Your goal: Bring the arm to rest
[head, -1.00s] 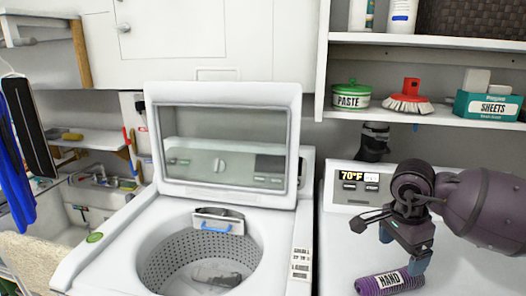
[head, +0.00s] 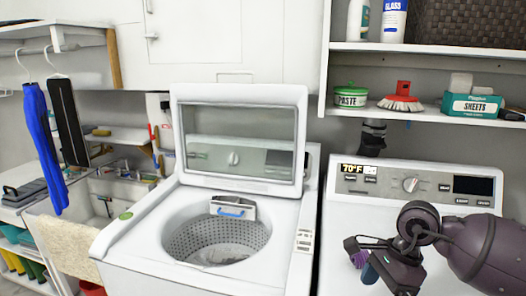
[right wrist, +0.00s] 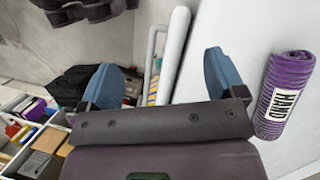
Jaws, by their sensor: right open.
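My right arm comes in from the right in the head view. Its gripper (head: 364,266) is over the front of the white dryer top. In the right wrist view its two blue fingers (right wrist: 165,80) stand wide apart with nothing between them. A rolled purple towel labelled HAND (right wrist: 285,95) lies on the white surface beside the right finger, outside the jaws. In the head view only a purple end of the towel (head: 351,245) shows; the gripper hides the rest. My left gripper is not in view.
A washer (head: 135,232) stands left of the dryer with its lid (head: 240,135) raised. A shelf (head: 425,110) above the dryer holds a paste tub (head: 350,97), a red brush (head: 402,98) and a sheets box (head: 473,105). Hanging items (head: 44,145) and a sink are at left.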

